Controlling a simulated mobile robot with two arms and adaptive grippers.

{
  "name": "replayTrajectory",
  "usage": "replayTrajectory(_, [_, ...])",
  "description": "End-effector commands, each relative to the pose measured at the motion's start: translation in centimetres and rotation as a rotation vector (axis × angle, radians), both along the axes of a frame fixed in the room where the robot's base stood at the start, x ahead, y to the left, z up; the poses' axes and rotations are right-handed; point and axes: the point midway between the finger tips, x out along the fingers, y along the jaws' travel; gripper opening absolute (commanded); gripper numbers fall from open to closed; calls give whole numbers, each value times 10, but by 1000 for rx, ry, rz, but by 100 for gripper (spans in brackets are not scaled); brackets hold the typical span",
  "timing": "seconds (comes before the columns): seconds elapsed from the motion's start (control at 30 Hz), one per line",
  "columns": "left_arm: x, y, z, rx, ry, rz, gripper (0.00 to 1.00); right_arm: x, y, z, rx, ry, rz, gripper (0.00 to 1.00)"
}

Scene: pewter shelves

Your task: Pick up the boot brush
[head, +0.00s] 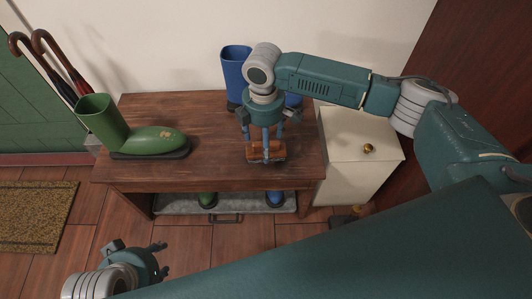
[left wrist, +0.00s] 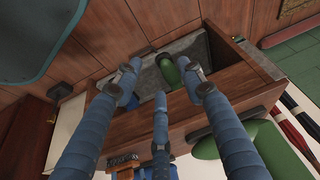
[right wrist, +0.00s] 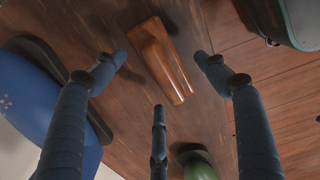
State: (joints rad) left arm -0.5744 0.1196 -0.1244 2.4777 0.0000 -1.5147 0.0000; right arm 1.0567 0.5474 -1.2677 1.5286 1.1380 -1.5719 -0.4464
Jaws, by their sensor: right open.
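The boot brush (head: 276,153), a brown wooden block, lies on the wooden bench (head: 215,135) near its front edge. My right gripper (head: 266,132) is open and points down over it. In the right wrist view the brush (right wrist: 160,60) lies beyond the spread fingers, with nothing gripped; any small gap to it is hard to tell. Its bristles are hidden. My left gripper (head: 160,262) is open and empty, low in front of the bench. A brown block that looks like the brush (left wrist: 122,161) shows at the bottom of the left wrist view.
Blue boots (head: 236,70) stand at the back, partly behind my right arm. A white cabinet (head: 350,170) adjoins the right side. A grey tray (head: 175,205) with boots sits under the bench. Umbrellas (head: 62,68) lean left.

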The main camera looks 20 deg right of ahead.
Motion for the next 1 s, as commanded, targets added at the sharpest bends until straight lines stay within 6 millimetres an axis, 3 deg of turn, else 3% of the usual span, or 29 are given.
replayTrajectory(0.2, [32,-9,10,-25,-123,-10,40,1,0,-13,0,-3,0,73])
replayTrajectory(0.53, [38,-11,13,-30,-147,-12,40,1,0,-15,1,-3,0,73])
replayTrajectory(0.8, [38,-11,13,-30,-147,-12,40,1,0,-15,1,-3,0,22])
replayTrajectory(1.0, [38,-11,13,-30,-147,-12,40,1,0,-14,1,-3,0,22])
